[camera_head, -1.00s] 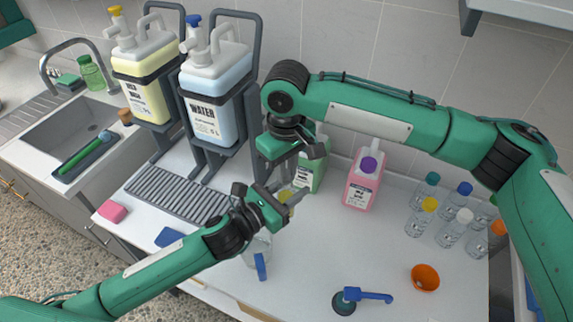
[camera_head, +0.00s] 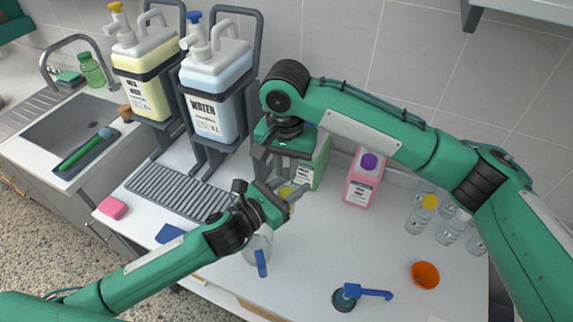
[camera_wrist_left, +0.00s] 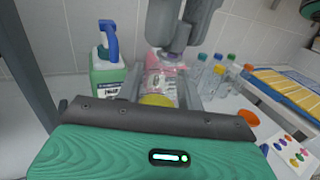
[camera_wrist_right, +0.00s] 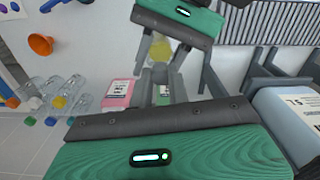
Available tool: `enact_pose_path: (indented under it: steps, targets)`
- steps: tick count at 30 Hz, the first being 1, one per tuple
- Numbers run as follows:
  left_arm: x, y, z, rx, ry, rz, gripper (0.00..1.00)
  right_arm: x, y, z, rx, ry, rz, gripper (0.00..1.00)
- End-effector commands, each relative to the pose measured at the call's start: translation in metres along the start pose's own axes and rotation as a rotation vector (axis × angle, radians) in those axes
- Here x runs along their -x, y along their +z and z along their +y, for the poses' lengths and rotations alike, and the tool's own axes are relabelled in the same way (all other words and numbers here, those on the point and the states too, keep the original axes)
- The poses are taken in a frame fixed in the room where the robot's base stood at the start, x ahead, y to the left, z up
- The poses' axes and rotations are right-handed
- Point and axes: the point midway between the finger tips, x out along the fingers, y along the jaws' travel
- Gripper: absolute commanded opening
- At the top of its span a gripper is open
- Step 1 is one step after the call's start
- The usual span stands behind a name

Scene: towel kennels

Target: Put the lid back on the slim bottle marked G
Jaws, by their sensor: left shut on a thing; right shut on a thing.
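My left gripper (camera_head: 287,197) is shut on a see-through bottle (camera_wrist_left: 166,84) with yellow (camera_wrist_left: 157,100) showing at its lower part in the left wrist view. The yellow also shows in the right wrist view (camera_wrist_right: 160,54). The letter on the bottle cannot be read. My right gripper (camera_wrist_left: 178,49) points down, close above and beyond the bottle in the left wrist view. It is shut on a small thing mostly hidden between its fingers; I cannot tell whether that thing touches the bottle.
A green bottle (camera_head: 318,170) and a pink bottle (camera_head: 361,185) with a purple top stand behind the grippers. Several capped clear bottles (camera_head: 422,218) stand at right. An orange funnel (camera_head: 425,276) and a blue-handled tool (camera_head: 372,294) lie in front. Two large dispensers (camera_head: 212,85) stand at left.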

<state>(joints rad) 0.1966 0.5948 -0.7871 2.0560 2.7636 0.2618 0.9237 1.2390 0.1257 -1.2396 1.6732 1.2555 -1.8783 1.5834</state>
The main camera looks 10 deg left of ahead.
Motion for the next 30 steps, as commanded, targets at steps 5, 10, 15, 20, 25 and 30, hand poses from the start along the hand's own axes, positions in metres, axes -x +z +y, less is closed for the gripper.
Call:
enact_pose_path:
  steps: [5, 10, 15, 20, 25, 30]
  targets:
    - [0.0, 0.0, -0.0005, 0.0, -0.001, 0.0, 0.0, -0.0003, 0.0007, -0.0017, -0.299, -0.002, -0.003, 0.0]
    - [0.0, 0.0, -0.0006, 0.0, -0.001, 0.0, 0.0, -0.0006, 0.0004, -0.0023, -0.599, -0.002, -0.004, 0.0]
    - [0.0, 0.0001, -0.0008, 0.0, -0.001, 0.0, 0.0, -0.0002, -0.0009, -0.0022, -0.886, -0.001, -0.002, 0.0]
    - [0.0, 0.0001, -0.0009, 0.0, -0.002, 0.0, 0.0, -0.0002, -0.0016, -0.0023, -1.114, -0.001, 0.0, 0.0]
    - [0.0, 0.0001, -0.0009, 0.0, -0.002, -0.001, 0.0, -0.0002, -0.002, -0.0024, -1.242, -0.001, 0.0, 0.0]
    - [0.0, 0.0001, -0.001, 0.0, -0.002, -0.001, 0.0, -0.0002, -0.0021, -0.0025, -1.263, -0.001, 0.0, 0.0]
